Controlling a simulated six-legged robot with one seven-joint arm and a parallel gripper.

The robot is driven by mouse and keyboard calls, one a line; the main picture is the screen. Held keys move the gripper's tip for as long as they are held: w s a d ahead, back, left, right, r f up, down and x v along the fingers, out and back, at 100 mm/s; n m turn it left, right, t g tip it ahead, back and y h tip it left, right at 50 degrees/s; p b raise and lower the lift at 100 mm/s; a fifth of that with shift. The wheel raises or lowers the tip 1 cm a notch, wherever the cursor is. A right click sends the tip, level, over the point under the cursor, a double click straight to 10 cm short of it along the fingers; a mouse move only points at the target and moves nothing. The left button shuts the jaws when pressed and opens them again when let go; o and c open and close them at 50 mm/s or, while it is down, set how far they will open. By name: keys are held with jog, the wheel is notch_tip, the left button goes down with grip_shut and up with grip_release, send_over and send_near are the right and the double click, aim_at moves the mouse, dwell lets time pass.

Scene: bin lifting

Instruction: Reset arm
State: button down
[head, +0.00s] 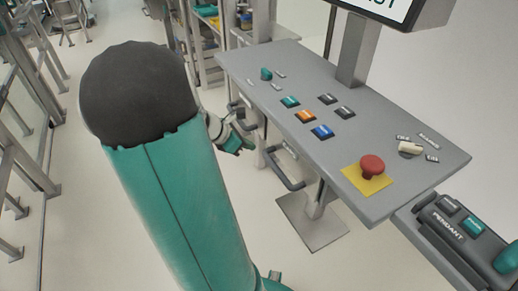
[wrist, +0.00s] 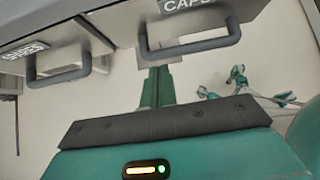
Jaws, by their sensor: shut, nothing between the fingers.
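My arm (head: 165,180), teal with a dark rounded cap, fills the left middle of the head view. My gripper (head: 240,146) shows past it, small and partly hidden behind the arm. It hangs in the air to the left of the grey control console (head: 225,60), near the handles under its edge. Its fingers look shut, and I see nothing held. In the wrist view, a teal housing with a dark strip and a small lit indicator fills the bottom.
Two drawer handles, the SPARES handle (wrist: 58,72) and the CAPS handle (wrist: 190,45), jut out under the console. A red button (head: 372,165) on a yellow plate and several coloured buttons sit on top. A pendant box (head: 465,235) stands at the lower right. Shelves stand behind.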

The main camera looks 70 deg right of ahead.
jog(key=shift+v, duration=1.15)
jog(key=w+a+r+m+t+y, duration=0.1)
jog(key=w+a+r+m+t, duration=0.25)
jog(key=w+a, duration=0.45)
jog(key=w+a+r+m+t+y, duration=0.1)
jog(key=w+a+r+m+t, duration=0.25)
jog(key=a, duration=0.95)
jog(key=a+r+m+t+y, duration=0.1)
jog(key=a+r+t+y, duration=0.1)
jog(key=a, duration=0.9)
jog(key=a+r+m+t+y, duration=0.1)
jog(key=a+r+t+y, duration=0.1)
jog(key=a, duration=1)
jog(key=shift+r+t, duration=0.5)
jog(key=shift+r, duration=0.25)
